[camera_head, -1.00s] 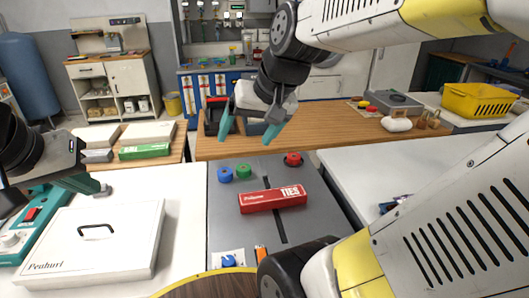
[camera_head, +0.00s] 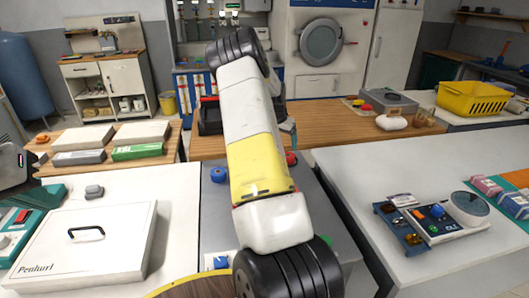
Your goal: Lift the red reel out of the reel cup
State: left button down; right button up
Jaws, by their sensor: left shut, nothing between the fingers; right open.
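The red reel (camera_head: 291,158) shows as a small red patch on the grey mat, just right of my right arm, which hides part of it. I cannot make out a reel cup around it. A blue reel (camera_head: 218,174) stands left of the arm; no green reel shows. My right gripper (camera_head: 290,127) is mostly hidden behind its own arm; a teal fingertip shows beyond and above the red reel. It is open, and I see nothing held. Only the grey body of my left gripper (camera_head: 12,166) shows at the left edge, shut and empty, its fingers out of sight.
A white case (camera_head: 85,245) lies left of the grey mat (camera_head: 318,215), with a small grey object (camera_head: 94,192) behind it. A blue tray (camera_head: 398,228) of small items lies on the right white table (camera_head: 350,170). A wooden counter (camera_head: 340,120) runs behind.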

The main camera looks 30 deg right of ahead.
jog(key=x, duration=0.9)
jog(key=shift+s+d, duration=0.15)
jog(key=shift+d, duration=0.2)
jog(key=shift+c, duration=0.4)
jog(key=c, duration=1.4)
